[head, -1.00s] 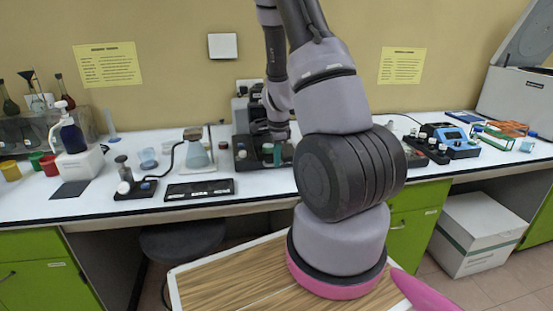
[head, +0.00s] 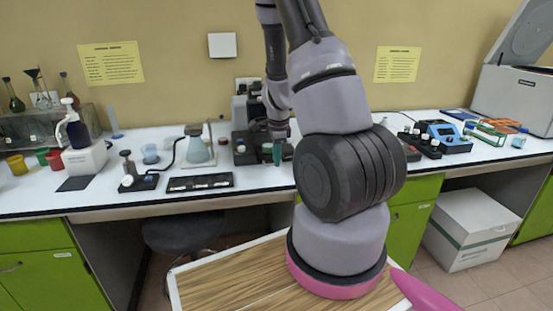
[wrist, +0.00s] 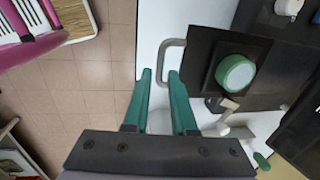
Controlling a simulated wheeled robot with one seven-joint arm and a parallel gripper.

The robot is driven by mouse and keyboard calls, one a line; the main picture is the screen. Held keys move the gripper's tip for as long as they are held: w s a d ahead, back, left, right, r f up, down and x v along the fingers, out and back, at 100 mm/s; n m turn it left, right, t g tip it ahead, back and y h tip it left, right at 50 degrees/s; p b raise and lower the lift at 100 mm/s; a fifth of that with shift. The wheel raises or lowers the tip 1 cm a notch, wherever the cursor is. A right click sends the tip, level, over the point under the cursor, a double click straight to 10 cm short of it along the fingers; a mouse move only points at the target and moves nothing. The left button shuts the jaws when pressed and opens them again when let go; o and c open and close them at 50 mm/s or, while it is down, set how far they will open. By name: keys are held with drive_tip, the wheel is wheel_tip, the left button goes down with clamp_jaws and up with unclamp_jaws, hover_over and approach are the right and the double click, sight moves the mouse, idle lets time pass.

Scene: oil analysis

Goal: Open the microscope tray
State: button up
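The microscope (head: 242,112) is dark and stands against the wall on the bench, partly hidden behind my arm. In the wrist view a dark block (wrist: 205,50) carries a grey D-shaped handle (wrist: 161,62) on its left side; I cannot tell whether this block is the microscope tray. My gripper (wrist: 160,74) has two green fingers, apart with a visible gap. The handle's bar shows between the fingertips; contact cannot be told. In the head view my gripper (head: 272,153) is at the bench's front, before the microscope.
A round green-rimmed part (wrist: 235,73) sits on the dark block. A flat black tray (head: 200,182) and a flask stand (head: 198,150) are left of the microscope. A blue device (head: 447,134) is to the right. A stool (head: 184,235) stands below the bench.

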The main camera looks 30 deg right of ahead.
wheel_tip(320, 180, up, 10)
drive_tip(key=s, duration=0.1)
drive_tip(key=shift+s+a+r, duration=0.15)
drive_tip(key=shift+s+a, duration=0.05)
drive_tip(key=shift+s, duration=0.15)
drive_tip(key=s+a+r+n+t+y, duration=0.1)
drive_tip(key=s+a+r+n, duration=0.4)
drive_tip(key=r, duration=0.3)
drive_tip(key=s+a+r+n+t, duration=0.2)
drive_tip(key=s+a+r+n, duration=0.2)
drive_tip(key=s+r+n, duration=0.2)
drive_tip(key=s+a+r+n+t+y, duration=0.1)
drive_tip(key=s+a+r+n, duration=0.4)
drive_tip(key=r, duration=0.5)
drive_tip(key=shift+s+a+r+n+t+y, duration=0.35)
drive_tip(key=shift+s+n+t, duration=0.2)
drive_tip(key=shift+s, duration=0.6)
